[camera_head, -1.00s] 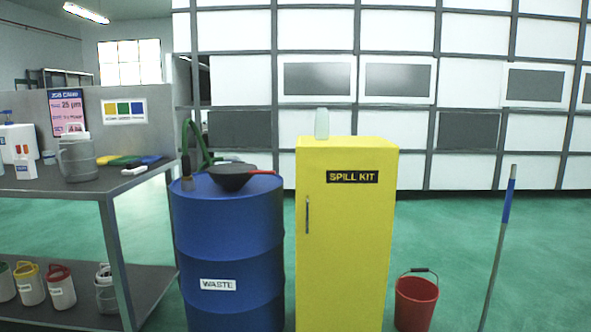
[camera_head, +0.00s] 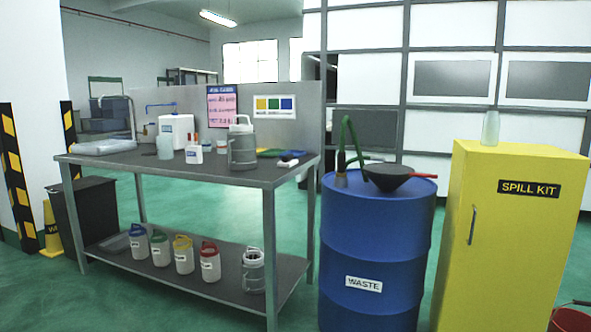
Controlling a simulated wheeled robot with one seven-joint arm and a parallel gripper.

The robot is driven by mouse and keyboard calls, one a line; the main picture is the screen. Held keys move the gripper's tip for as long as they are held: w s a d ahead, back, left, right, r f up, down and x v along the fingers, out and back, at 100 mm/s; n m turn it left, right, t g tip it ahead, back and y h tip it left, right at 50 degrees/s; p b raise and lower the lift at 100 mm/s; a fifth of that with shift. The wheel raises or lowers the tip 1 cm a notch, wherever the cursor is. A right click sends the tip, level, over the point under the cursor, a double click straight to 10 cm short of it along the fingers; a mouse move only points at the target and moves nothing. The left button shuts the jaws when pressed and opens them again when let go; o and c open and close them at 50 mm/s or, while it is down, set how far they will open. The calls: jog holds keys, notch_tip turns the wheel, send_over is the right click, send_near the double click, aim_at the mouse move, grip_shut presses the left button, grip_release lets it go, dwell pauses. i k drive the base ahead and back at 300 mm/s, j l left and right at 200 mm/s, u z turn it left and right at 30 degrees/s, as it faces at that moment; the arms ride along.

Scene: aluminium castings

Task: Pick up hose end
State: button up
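A green hose (camera_head: 347,127) arches above the blue waste drum (camera_head: 372,255), beside a black funnel (camera_head: 388,178). A dark upright piece with a paler lower part (camera_head: 341,170) stands at the left of the drum top, next to the hose. It may be the hose end, but it is too small to tell. My gripper is not in view.
A grey workbench (camera_head: 240,178) with jugs and a white canister (camera_head: 176,132) stands left of the drum. A yellow spill kit cabinet (camera_head: 510,235) is close on its right. A red bucket (camera_head: 572,320) is at the lower right. Green floor is open at the lower left.

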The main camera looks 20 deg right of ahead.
aim_at(341, 160)
jog(key=z, duration=0.7)
